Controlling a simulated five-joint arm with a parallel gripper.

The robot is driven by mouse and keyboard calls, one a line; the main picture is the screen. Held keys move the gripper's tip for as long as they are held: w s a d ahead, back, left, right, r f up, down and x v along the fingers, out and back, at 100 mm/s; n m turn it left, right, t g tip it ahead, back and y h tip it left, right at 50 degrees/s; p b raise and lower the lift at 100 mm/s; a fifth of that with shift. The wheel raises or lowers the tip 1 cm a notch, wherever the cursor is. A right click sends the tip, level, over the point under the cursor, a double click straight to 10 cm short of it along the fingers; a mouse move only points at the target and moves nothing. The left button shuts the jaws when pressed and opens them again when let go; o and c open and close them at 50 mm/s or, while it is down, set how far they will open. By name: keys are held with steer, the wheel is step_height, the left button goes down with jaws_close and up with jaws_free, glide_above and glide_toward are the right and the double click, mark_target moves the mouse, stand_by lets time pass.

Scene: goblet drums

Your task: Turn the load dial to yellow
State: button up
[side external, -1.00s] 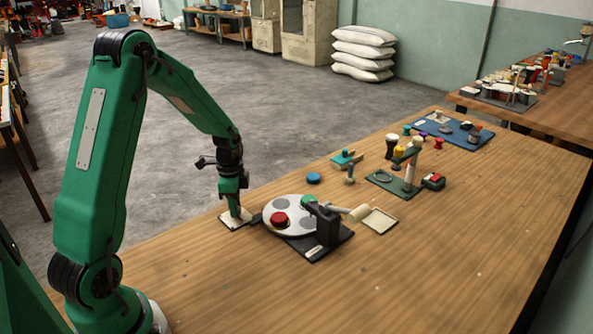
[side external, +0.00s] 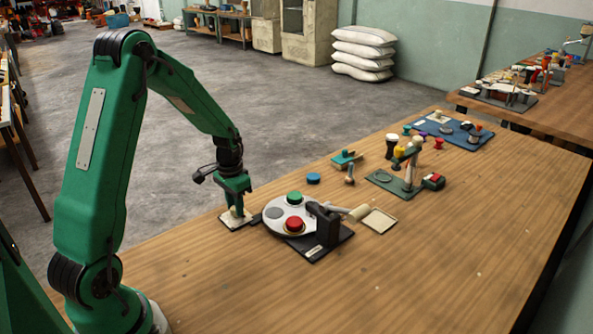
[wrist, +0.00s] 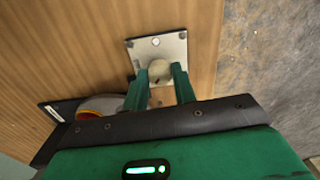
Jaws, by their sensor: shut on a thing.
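The plate (wrist: 172,46) also shows in the wrist view, partly hidden by the fingers. Beside it, a light round disc (side external: 276,226) carries a green puck (side external: 294,198) and a red puck (side external: 294,224).
A dark block with a lever (side external: 326,228) stands at the disc's right, by a pale tray (side external: 377,219). A blue puck (side external: 313,178) and a green stand (side external: 385,181) lie farther back. The table front is clear.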

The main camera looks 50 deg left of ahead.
steer(key=n, duration=0.4)
steer(key=shift+n, duration=0.3)
steer(key=n, duration=0.3)
steer(key=shift+n, duration=0.4)
steer(key=o, duration=1)
steer(key=shift+r, duration=0.1)
steer(key=shift+r, duration=3.85)
